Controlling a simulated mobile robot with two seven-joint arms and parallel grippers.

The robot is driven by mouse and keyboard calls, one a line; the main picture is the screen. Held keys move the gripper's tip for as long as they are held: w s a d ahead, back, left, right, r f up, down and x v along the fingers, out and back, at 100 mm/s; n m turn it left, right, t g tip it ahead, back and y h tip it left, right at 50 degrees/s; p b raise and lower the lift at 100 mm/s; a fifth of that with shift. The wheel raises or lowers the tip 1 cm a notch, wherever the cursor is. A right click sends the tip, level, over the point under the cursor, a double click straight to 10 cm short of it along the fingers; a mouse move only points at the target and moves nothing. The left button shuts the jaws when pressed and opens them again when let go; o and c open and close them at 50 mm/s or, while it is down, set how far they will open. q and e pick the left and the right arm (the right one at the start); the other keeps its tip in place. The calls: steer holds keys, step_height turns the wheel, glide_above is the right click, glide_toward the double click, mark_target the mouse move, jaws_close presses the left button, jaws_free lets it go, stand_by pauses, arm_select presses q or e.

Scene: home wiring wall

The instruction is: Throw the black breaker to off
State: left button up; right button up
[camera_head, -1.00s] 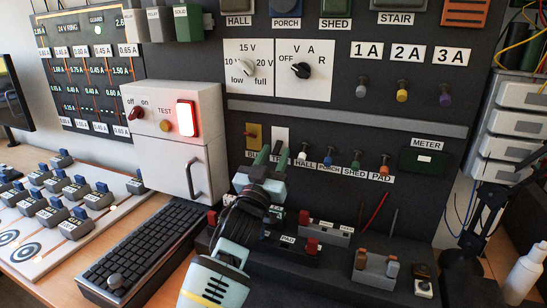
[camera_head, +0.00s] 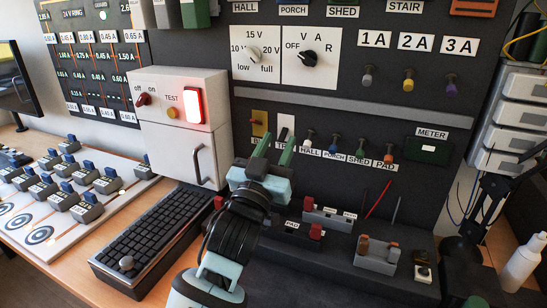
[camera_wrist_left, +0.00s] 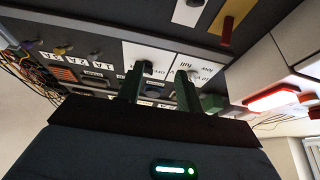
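On the dark panel in the head view, a white plate (camera_head: 288,122) carries a small black lever (camera_head: 283,134), likely the black breaker. Left of it is a yellow plate (camera_head: 259,122) with a darker lever. Their labels are partly hidden by my fingers. My left gripper (camera_head: 275,150) is open and empty, its two green fingers pointing at the panel just below these plates. I cannot tell how far the tips are from the panel. The left wrist view shows the fingers (camera_wrist_left: 158,88) apart, with the yellow plate (camera_wrist_left: 231,20) at the top. My right gripper is not in view.
A row of colored push knobs with labels (camera_head: 347,150) lies right of the plates. A white box with a lit red switch (camera_head: 192,105) stands to the left. Below are a keyboard (camera_head: 150,235) and small terminal blocks (camera_head: 328,218) on the dark ledge.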

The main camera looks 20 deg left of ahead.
arm_select(q)
steer(key=s+d, duration=0.1)
steer(key=s, duration=0.4)
steer(key=shift+s+d+r, duration=0.3)
steer(key=shift+s+d, duration=0.05)
steer(key=shift+s, duration=0.05)
stand_by(0.3)
